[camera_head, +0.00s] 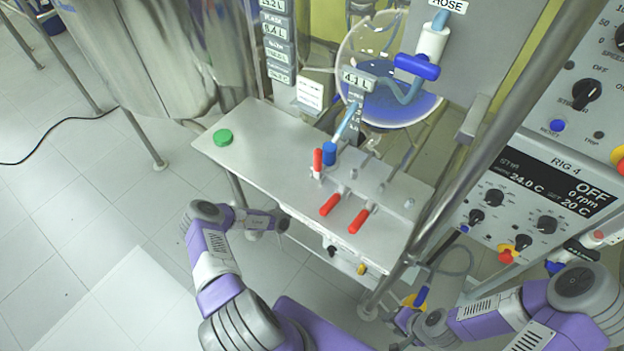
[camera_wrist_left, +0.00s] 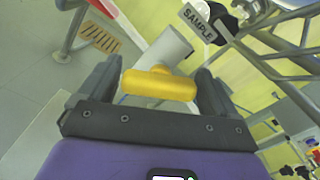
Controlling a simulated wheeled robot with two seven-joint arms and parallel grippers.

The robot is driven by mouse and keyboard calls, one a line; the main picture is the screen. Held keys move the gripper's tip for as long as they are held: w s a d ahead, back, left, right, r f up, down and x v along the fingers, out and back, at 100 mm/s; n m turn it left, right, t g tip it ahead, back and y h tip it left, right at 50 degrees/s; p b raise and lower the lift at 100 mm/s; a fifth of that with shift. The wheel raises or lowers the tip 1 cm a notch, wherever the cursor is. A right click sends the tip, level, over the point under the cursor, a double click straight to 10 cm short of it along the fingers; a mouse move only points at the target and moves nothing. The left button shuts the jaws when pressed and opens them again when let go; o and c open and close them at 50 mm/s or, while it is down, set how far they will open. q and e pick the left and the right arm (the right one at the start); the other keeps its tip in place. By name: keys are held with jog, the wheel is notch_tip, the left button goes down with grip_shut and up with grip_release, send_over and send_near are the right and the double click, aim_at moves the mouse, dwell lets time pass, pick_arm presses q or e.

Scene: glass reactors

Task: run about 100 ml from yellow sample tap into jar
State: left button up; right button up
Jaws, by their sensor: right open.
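The yellow sample tap handle (camera_wrist_left: 160,88) lies across the left wrist view, in front of a pale grey cylinder (camera_wrist_left: 166,50). A tag (camera_wrist_left: 198,23) reading SAMPLE hangs behind it. My left gripper (camera_wrist_left: 158,78) is open, with one finger at each end of the handle; I cannot tell whether they touch it. In the head view its fingers are hidden under the steel bench. My right gripper (camera_head: 404,318) is open at the lower right, below the bench. No jar can be made out; a green round lid (camera_head: 223,137) lies on the bench.
The steel bench (camera_head: 262,165) carries red-handled valves (camera_head: 358,221). A glass vessel with blue liquid (camera_head: 390,105) stands behind it. A metal post (camera_head: 480,150) and the control panel (camera_head: 535,190) bound the right. Open floor (camera_head: 60,230) lies left.

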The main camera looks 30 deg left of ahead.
pick_arm(q)
jog(key=shift+o, duration=0.4)
jog(key=shift+s+a+r, duration=0.1)
jog(key=shift+s, duration=0.15)
jog(key=s+p, duration=0.2)
jog(key=s, duration=0.5)
jog(key=shift+a+p, duration=0.2)
jog(key=shift+p, duration=0.15)
jog(key=shift+s, duration=0.1)
